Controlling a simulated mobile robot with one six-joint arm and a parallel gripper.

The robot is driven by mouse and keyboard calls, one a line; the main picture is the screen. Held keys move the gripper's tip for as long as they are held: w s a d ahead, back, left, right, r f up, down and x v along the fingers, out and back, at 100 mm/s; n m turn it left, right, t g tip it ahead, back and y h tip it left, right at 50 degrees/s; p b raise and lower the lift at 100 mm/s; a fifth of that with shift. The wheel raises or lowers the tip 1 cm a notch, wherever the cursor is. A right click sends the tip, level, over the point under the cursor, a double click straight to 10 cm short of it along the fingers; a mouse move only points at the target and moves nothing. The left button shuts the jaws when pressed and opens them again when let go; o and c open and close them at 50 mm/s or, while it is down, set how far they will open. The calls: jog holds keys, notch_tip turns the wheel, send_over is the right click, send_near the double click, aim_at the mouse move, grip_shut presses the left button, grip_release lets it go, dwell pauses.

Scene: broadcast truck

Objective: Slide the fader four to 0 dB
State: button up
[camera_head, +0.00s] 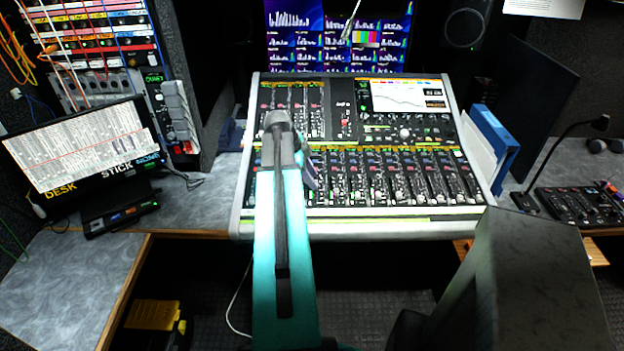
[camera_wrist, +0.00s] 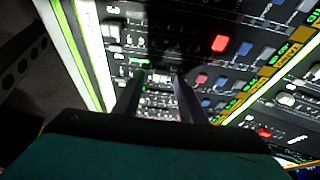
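The mixing console (camera_head: 400,212) stands straight ahead, with a row of channel faders along its lower part. My teal arm covers the console's left strips, and my gripper (camera_head: 310,176) is over the left part of the fader row. In the wrist view my gripper (camera_wrist: 158,82) has its two dark fingers apart, pointing down at the panel. A pale fader cap (camera_wrist: 159,77) shows between the fingertips; I cannot tell whether they touch it. Another pale cap (camera_wrist: 112,31) lies to the upper left. I cannot read which channel is fader four, or the dB marks.
The console's screen (camera_head: 405,96) is at the upper right. A monitor (camera_head: 80,148) stands on the left desk, beside a cabled patch rack (camera_head: 95,45). Blue binders (camera_head: 492,145) and a small control panel with a lamp (camera_head: 580,205) are on the right.

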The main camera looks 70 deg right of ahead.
jog(key=b+v, duration=0.2)
jog(key=v, duration=1)
jog(key=shift+w+r, duration=0.15)
jog(key=shift+r, duration=0.2)
jog(key=shift+a, duration=0.1)
